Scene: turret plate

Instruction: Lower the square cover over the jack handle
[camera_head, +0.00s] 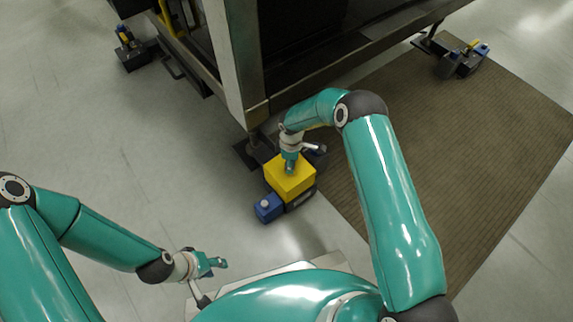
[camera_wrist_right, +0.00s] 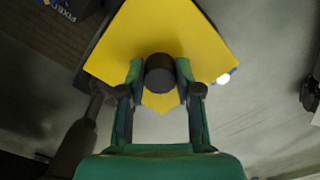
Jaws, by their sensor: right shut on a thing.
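The square yellow cover (camera_head: 300,183) is at the dark jack (camera_head: 301,200) beside the corner of the large machine. The cover's flat top fills the upper part of the right wrist view (camera_wrist_right: 160,28), with a round black knob (camera_wrist_right: 160,73). My right gripper (camera_head: 290,168) has its two fingers shut on this knob, from either side. The jack handle is not visible; the cover hides that part. I cannot tell whether the cover rests on the jack or hangs just above it. My left gripper (camera_head: 213,266) is low at the left, away from the cover, and its jaws are too small to read.
A blue block (camera_head: 268,207) with a pale knob sits at the jack's front left. The machine frame (camera_head: 240,70) rises close behind. Other jacks stand at the far left (camera_head: 131,55) and far right (camera_head: 462,60). A brown mat (camera_head: 480,140) covers the right floor; the left floor is clear.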

